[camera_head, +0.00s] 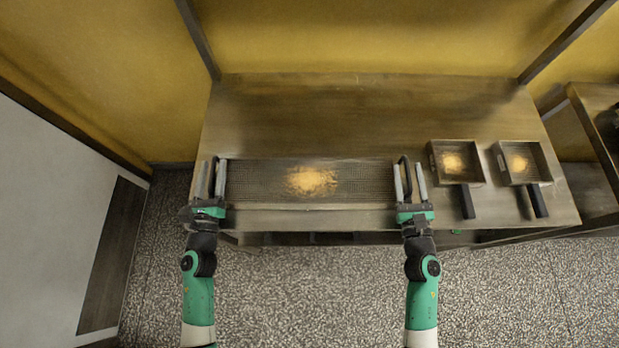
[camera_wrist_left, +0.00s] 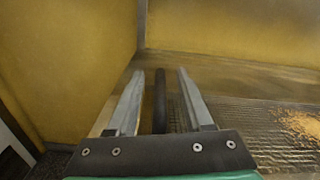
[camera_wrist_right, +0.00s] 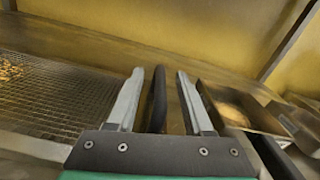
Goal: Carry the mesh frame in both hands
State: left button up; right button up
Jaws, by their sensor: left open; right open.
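The mesh frame (camera_head: 255,182) lies on the table, a long rectangular grid with a patch of golden crumbs (camera_head: 312,181) at its middle. A dark loop handle stands at each end. My left gripper (camera_head: 210,172) is open with its fingers on either side of the left handle (camera_wrist_left: 160,98). My right gripper (camera_head: 411,178) is open with its fingers on either side of the right handle (camera_wrist_right: 157,98). Gaps show between the fingers and the handles in both wrist views. The mesh shows at the right of the left wrist view and at the left of the right wrist view (camera_wrist_right: 50,98).
Two square pans with dark handles, a nearer one (camera_head: 457,165) and a farther one (camera_head: 522,163), sit on the table to the right, each with golden crumbs. The back of the table (camera_head: 350,115) is clear. A side shelf (camera_head: 597,105) stands at the far right.

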pick_arm(q)
grip_shut()
pick_arm(e)
grip_shut()
pick_arm(q)
jog(key=shift+r, duration=0.1)
pick_arm(e)
jog(key=shift+r, duration=0.1)
dwell(0.8)
